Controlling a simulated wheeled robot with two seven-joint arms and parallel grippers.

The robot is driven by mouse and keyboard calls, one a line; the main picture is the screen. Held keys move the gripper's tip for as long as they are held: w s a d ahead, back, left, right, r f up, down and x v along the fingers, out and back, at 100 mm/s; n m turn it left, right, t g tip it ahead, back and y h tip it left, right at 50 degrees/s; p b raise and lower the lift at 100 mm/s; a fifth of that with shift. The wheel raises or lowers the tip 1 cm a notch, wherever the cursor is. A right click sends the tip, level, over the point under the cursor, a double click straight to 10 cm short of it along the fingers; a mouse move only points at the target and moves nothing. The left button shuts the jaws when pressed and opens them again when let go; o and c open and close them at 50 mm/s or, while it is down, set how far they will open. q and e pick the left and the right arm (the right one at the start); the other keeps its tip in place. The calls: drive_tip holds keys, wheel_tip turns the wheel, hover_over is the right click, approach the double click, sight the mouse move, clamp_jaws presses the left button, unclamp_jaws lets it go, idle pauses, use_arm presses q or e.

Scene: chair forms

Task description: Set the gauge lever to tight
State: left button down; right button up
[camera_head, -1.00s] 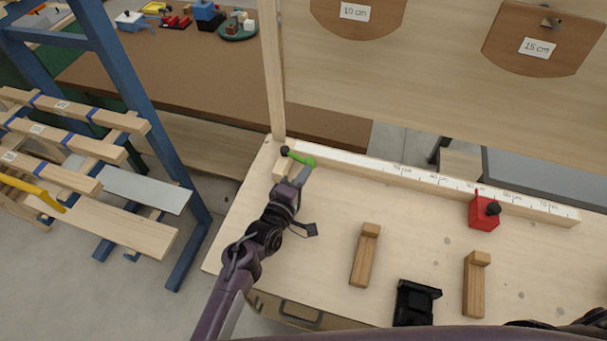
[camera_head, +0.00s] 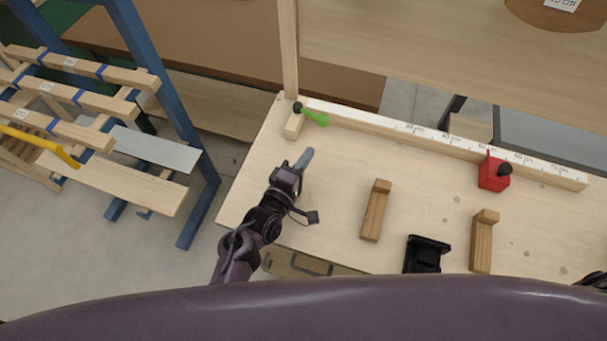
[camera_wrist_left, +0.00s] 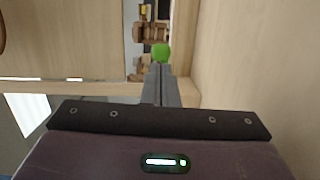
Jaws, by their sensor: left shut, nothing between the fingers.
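The gauge lever is a green bar (camera_head: 314,116) on a dark round pivot (camera_head: 297,107) at the left end of the ruled fence. It slants from the pivot to the right and toward me, across the fence's end. I cannot read a tight mark. My left gripper (camera_head: 307,156) is shut and empty above the bench, on the near side of the lever and apart from it. In the left wrist view, its closed fingers (camera_wrist_left: 160,84) point toward the green lever tip (camera_wrist_left: 160,52).
A white-ruled fence (camera_head: 400,127) runs along the bench's back edge, with a red stop block (camera_head: 493,173) on it. Two wooden L-shaped pieces (camera_head: 375,210) (camera_head: 483,240) and a black holder (camera_head: 426,254) stand on the bench (camera_head: 340,185). A blue rack (camera_head: 165,90) is at left.

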use_arm(q)
drive_tip(key=s, duration=0.2)
drive_tip(key=s+a, duration=0.1)
drive_tip(key=s, duration=0.1)
drive_tip(key=shift+b, duration=0.35)
drive_tip(key=shift+s+r, duration=0.15)
drive_tip(key=shift+s, duration=0.15)
drive_tip(key=shift+d, duration=0.1)
use_arm(e)
drive_tip(key=shift+a+f, duration=0.2)
drive_tip(key=shift+f, duration=0.25)
drive_tip(key=shift+d, duration=0.2)
